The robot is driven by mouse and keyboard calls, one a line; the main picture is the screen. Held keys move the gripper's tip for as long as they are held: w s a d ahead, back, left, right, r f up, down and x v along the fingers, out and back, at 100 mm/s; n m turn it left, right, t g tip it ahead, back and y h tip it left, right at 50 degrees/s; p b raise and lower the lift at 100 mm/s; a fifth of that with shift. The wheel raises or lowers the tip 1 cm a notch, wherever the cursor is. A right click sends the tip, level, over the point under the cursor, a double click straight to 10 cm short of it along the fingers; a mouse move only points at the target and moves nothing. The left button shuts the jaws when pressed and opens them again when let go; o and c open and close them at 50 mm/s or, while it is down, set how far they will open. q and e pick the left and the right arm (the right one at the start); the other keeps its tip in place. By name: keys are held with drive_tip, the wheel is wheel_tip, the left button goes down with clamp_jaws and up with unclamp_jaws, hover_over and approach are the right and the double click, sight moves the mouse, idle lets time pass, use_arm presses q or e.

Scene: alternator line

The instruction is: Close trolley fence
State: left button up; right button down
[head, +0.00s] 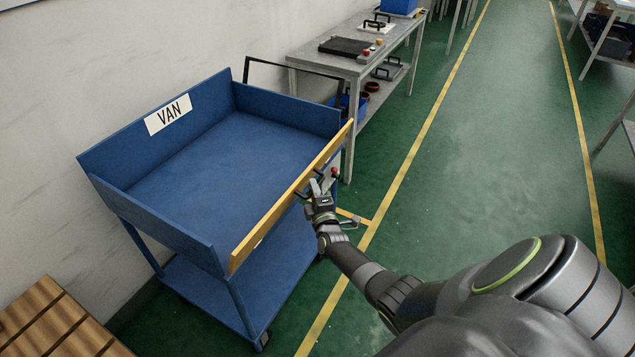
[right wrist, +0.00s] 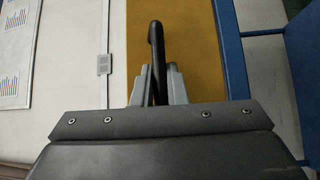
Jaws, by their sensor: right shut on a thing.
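The blue trolley (head: 205,165) stands against the wall, with low blue walls and a sign reading VAN. Its yellow fence (head: 290,198) runs along the side towards me, close to upright between the ends of the two blue side walls. I cannot tell whether it sits fully flush. My right gripper (head: 322,186) is at the outer face of the fence, right of its middle. In the right wrist view its fingers (right wrist: 157,85) are shut on a black handle (right wrist: 155,40) in front of the yellow panel (right wrist: 190,40). My left gripper is not in view.
A grey workbench (head: 350,65) with trays and parts stands behind the trolley. A small red knob (head: 334,172) shows beside my gripper. A slatted wooden surface (head: 55,325) is at the lower left. The green aisle on the right is clear.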

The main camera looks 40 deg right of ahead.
sight(304, 180)
drive_tip(key=shift+w+a+r+n+g+y+p, duration=0.2)
drive_tip(key=shift+w+r+n+g+p, duration=0.3)
drive_tip(key=shift+p, duration=0.5)
drive_tip(key=shift+w+a+r+n+g+y+p, duration=0.1)
drive_tip(key=shift+w+a+r+n+g+p, duration=0.2)
drive_tip(key=shift+w+r+p, duration=0.45)
drive_tip(key=shift+w+a+f+p, duration=0.1)
drive_tip(key=shift+w+a+p, duration=0.1)
drive_tip(key=shift+p, duration=0.5)
drive_tip(key=c, duration=1.5)
unclamp_jaws()
drive_tip(key=shift+o, duration=0.2)
drive_tip(key=shift+f, duration=0.1)
